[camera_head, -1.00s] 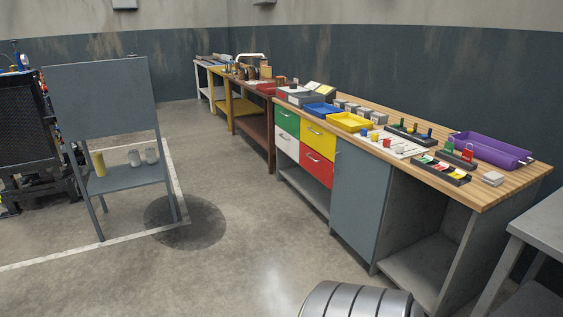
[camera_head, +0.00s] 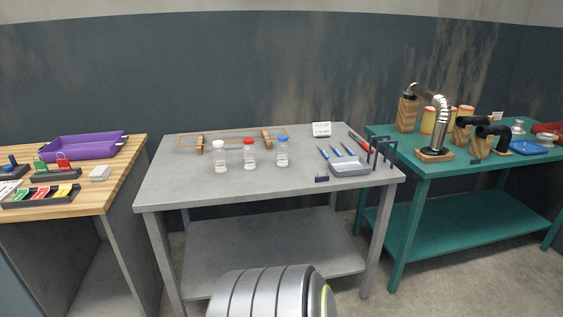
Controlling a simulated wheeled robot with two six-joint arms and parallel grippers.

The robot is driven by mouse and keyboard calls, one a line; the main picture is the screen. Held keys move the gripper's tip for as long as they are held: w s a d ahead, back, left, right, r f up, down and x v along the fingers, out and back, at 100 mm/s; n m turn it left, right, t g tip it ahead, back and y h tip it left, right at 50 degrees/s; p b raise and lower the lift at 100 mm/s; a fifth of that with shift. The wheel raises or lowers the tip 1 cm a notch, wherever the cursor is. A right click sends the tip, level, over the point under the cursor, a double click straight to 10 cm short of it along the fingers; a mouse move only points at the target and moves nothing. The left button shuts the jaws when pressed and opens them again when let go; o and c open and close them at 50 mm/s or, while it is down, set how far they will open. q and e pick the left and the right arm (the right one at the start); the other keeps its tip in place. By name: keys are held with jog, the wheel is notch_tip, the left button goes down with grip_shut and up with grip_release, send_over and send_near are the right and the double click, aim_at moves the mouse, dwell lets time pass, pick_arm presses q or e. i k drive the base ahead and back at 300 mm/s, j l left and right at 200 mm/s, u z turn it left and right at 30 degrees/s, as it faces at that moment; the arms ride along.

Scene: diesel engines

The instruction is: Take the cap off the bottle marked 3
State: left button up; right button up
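Three small clear bottles stand upright in a row on the grey table (camera_head: 190,187). The left one is a white-capped bottle (camera_head: 220,158), the middle one a red-capped bottle (camera_head: 249,154), the right one a blue-capped bottle (camera_head: 282,152). All three caps are on. Any number markings are too small to read, so I cannot tell which bottle is marked 3. Neither of my grippers is in view.
A wooden rack (camera_head: 232,138) lies behind the bottles, and a small white card (camera_head: 321,129) stands to its right. Blue-handled tools and a grey tray (camera_head: 349,166) lie at the right. A wooden workbench (camera_head: 95,195) stands left, a green table (camera_head: 450,180) right.

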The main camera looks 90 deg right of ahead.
aim_at(283, 148)
jog(key=l+z, duration=0.25)
jog(key=z, duration=0.2)
jog(key=i+l+z, duration=0.15)
jog(key=z, duration=0.35)
jog(key=i+l+z, duration=0.15)
jog(key=l+z, duration=0.15)
jog(key=z, duration=0.15)
jog(key=i+l+z, duration=0.15)
jog(key=z, duration=0.3)
